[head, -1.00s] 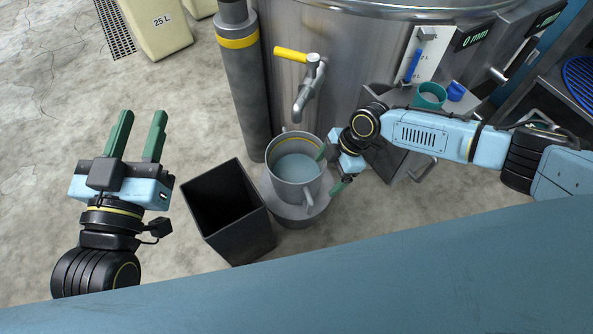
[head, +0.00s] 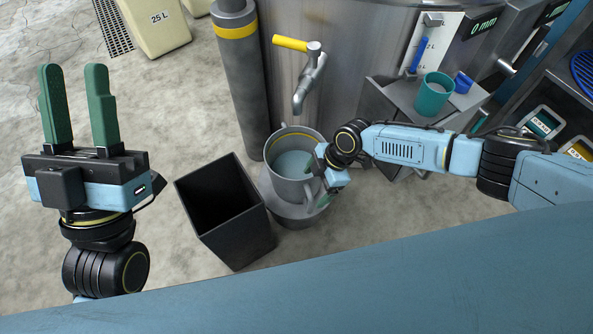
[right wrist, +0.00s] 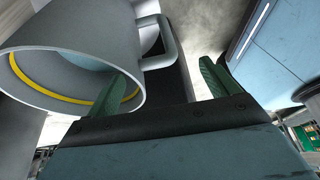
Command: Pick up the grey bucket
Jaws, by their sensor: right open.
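The grey bucket (head: 286,188) stands upright on a round grey stand (head: 300,215) under the tap, with pale blue liquid inside and a yellow line around its inner wall. My right gripper (head: 320,177) is at the bucket's right side, open. In the right wrist view, the bucket (right wrist: 75,30) fills the upper left. Its handle (right wrist: 170,45) shows between the two spread fingers of my right gripper (right wrist: 165,82), and the left finger overlaps the rim. Whether the fingers touch the bucket I cannot tell. My left gripper (head: 74,85) is open and empty at far left.
A black open bin (head: 235,225) stands just left of the bucket. A tap with a yellow lever (head: 290,43) juts from the metal drum above it. A grey post (head: 240,90) is behind. A teal cup (head: 433,95) sits on a shelf at right.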

